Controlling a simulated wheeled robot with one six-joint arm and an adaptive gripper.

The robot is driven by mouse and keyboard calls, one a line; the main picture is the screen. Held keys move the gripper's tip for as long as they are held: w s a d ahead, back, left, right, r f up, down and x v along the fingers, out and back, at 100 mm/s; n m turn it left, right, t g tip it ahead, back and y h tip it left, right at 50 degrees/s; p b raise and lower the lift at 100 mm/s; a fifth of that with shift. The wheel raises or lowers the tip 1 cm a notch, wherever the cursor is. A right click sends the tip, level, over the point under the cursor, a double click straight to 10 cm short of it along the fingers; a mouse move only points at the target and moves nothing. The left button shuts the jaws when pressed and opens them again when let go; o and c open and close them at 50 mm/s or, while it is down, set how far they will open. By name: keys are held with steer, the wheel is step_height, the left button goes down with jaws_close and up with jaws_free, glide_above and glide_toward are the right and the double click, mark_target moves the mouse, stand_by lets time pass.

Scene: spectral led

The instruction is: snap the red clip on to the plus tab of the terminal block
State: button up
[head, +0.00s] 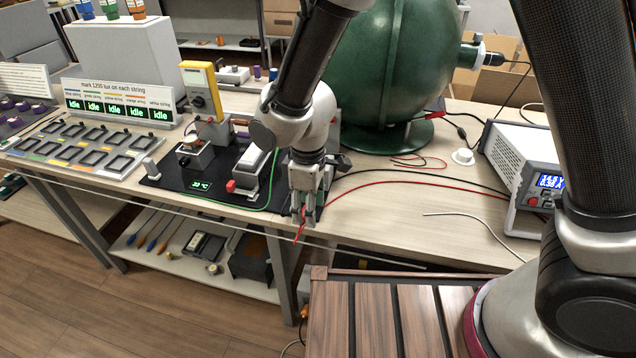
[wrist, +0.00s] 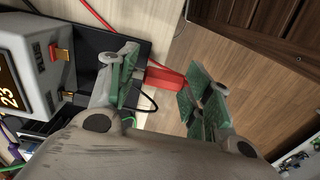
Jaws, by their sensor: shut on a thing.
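My gripper (head: 305,212) is over the front edge of the bench in the head view. In the wrist view, its green-padded fingers (wrist: 163,88) are shut on the red clip (wrist: 163,79). The clip's red body shows between the pads; a little red also shows at the fingertips in the head view (head: 303,224). A grey block (wrist: 32,62) with a lit display stands left of the gripper in the wrist view, apart from the clip. It has a gold tab (wrist: 63,54) and a reddish tab (wrist: 67,96) on the side facing the gripper. I cannot read which is plus.
Red (head: 420,182) and black leads lie on the bench. A power supply (head: 520,170) stands at the right, a large green sphere (head: 405,60) behind. A black mat (head: 165,180) with instruments lies left of my gripper.

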stand_by(0.3)
steer(key=shift+w+d, duration=0.2)
steer(key=shift+w, duration=0.7)
steer(key=shift+w+d, duration=0.15)
steer(key=shift+w, duration=0.75)
steer(key=shift+w+d, duration=0.2)
steer(key=shift+w, duration=0.7)
steer(key=o, duration=0.8)
steer(key=c, duration=0.8)
